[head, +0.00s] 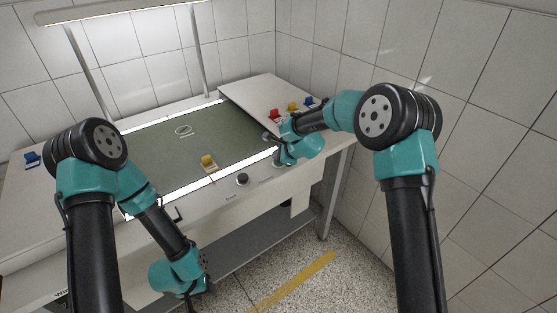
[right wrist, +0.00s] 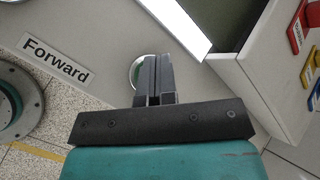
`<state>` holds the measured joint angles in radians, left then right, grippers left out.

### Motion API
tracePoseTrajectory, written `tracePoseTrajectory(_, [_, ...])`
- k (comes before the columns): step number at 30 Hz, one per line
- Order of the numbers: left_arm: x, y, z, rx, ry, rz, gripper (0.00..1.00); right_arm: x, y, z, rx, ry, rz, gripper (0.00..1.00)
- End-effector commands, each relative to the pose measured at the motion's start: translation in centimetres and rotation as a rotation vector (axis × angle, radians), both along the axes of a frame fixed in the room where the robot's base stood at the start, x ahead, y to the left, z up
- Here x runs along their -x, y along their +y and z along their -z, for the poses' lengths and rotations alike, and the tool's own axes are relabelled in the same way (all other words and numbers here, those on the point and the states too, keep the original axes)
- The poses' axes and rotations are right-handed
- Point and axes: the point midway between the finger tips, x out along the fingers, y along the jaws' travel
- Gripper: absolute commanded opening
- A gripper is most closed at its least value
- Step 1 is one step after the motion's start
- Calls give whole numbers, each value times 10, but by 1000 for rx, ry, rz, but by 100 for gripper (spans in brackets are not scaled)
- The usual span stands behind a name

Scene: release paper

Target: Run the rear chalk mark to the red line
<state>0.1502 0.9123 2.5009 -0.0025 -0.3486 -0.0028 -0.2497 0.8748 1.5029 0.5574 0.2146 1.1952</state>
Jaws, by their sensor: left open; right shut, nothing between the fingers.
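In the head view an oval pale mark (head: 184,130) lies toward the back of the dark green sheet (head: 150,150); I cannot tell if it is chalk. My right gripper (head: 277,161) is shut and empty over the front panel. In the right wrist view its fingertips (right wrist: 155,62) are over a round green-and-white button (right wrist: 135,70) beside the "Forward" label (right wrist: 57,61), partly covering it; contact is unclear. A black button (head: 242,179) sits to the left. My left gripper (head: 188,291) is open, low before the table front.
Red (head: 275,115), yellow (head: 292,106) and blue (head: 309,101) pieces sit on the raised white panel at right. A blue piece (head: 32,158) is at far left. Tiled walls close off the back and right.

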Motion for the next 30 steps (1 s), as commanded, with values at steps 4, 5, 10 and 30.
tracePoseTrajectory(4, [0,0,0,0,0,0,44,0,0,1,0,1,-1,0])
tracePoseTrajectory(5, [0,0,0,0,0,0,44,0,0,1,0,1,-1,0])
tracePoseTrajectory(10, [0,0,0,0,0,0,44,0,0,1,0,1,-1,0])
tracePoseTrajectory(30, [0,0,0,0,0,0,44,0,0,-10,0,-1,-1,0])
